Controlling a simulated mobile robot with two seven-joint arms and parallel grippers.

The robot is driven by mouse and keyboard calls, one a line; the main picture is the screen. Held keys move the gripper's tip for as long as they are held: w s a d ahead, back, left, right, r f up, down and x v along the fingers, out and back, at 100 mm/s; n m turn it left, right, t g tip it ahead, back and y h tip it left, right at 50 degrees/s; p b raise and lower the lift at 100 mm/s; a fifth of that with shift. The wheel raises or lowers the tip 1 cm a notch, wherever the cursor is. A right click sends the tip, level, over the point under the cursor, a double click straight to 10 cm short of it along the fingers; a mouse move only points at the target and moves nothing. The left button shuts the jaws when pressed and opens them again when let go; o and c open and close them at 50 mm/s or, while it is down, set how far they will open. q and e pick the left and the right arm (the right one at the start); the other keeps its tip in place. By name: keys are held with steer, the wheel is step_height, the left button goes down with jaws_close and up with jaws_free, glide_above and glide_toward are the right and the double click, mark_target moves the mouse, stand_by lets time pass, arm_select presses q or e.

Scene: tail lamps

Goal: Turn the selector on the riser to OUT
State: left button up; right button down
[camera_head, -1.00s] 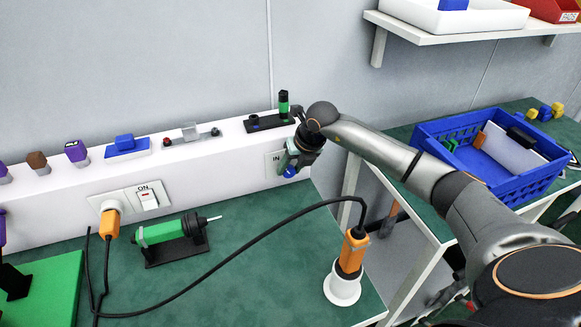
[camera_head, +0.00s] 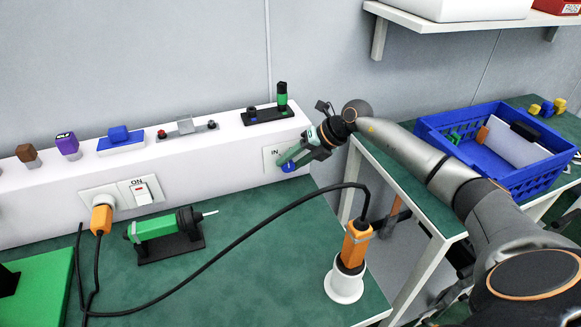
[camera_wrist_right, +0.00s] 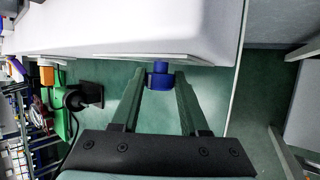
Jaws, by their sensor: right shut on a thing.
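The selector is a blue knob (camera_head: 288,168) on a pale plate (camera_head: 270,157) on the front face of the white riser (camera_head: 221,153). The plate's IN label shows to the left of the knob; no OUT label can be read, and the gripper covers part of the plate. My right gripper (camera_head: 286,162) comes in from the right, tilted, with its fingertips at the knob. My left gripper is not in view.
An orange-handled tool (camera_head: 354,245) stands in a white base, its black cable arching over the bench. A green tool (camera_head: 157,229) rests on a black stand. An ON switch (camera_head: 142,190) and an orange plug (camera_head: 101,214) are further left. A blue crate (camera_head: 510,174) stands right.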

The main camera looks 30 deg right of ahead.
steer(key=shift+d+f+t+y+b, duration=0.3)
steer(key=shift+f+y+b, duration=0.15)
steer(key=shift+y+b, duration=0.4)
steer(key=shift+f+m+t+y+b, duration=0.15)
steer(key=shift+m+t+y+b, duration=0.25)
steer(key=shift+y+b, duration=1.05)
steer(key=shift+b, duration=0.25)
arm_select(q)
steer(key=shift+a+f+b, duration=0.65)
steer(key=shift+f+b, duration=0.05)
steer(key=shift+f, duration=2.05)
arm_select(e)
steer(key=shift+s+m+t+y, duration=0.1)
steer(key=shift+m+t+y, duration=0.3)
steer(key=shift+t+y, duration=0.1)
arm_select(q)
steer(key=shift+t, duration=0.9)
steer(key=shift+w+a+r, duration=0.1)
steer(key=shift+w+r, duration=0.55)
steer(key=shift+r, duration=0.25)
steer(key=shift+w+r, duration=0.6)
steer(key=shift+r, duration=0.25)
arm_select(e)
steer(key=shift+y, duration=0.3)
steer(key=shift+c, duration=2.1)
jaws_free()
